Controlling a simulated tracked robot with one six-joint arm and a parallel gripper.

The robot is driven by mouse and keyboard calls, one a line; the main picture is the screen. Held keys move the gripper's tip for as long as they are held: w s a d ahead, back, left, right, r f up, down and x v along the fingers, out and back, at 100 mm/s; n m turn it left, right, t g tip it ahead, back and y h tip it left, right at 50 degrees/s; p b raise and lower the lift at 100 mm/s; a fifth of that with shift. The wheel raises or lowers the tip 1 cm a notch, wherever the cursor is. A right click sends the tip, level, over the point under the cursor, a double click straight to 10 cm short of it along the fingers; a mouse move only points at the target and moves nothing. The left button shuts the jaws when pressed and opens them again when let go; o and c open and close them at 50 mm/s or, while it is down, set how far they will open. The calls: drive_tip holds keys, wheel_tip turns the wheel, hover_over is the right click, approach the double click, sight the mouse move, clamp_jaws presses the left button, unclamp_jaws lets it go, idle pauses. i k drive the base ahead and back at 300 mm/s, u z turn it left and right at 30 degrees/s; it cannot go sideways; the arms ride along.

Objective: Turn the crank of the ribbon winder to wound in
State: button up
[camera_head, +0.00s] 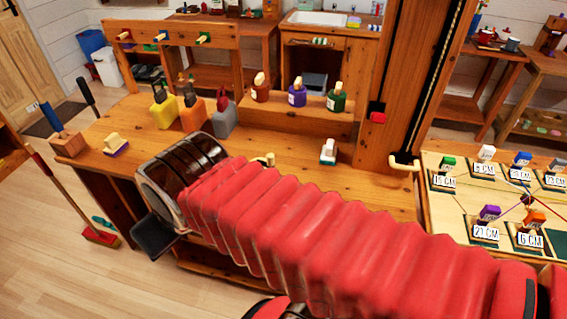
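My arm in its red ribbed sleeve crosses the front of the bench from the lower right. It ends in a dark glossy wrist over the bench's left front. A flat black piece of my gripper (155,237) shows below the wrist, beyond the bench's front edge. The rest of the gripper is hidden, so its opening and any grip cannot be seen. A cream crank-like handle (404,163) sits at the foot of a tall wooden post. A smaller cream piece (264,160) shows just behind my sleeve. I cannot tell which belongs to the ribbon winder.
The wooden bench (330,185) holds colored bottles, a stamp-like block (328,152) and a brush (116,145). The post (415,70) carries a cord and red marker. A board (455,215) with labelled pegs and colored lines lies right. A broom (70,200) leans left.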

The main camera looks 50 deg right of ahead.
sight(269, 161)
drive_tip(key=k, duration=1)
drive_tip(key=u, duration=0.55)
drive_tip(key=i, duration=1.9)
drive_tip(key=z, duration=0.45)
drive_tip(key=i, duration=0.4)
drive_tip(key=z, duration=0.35)
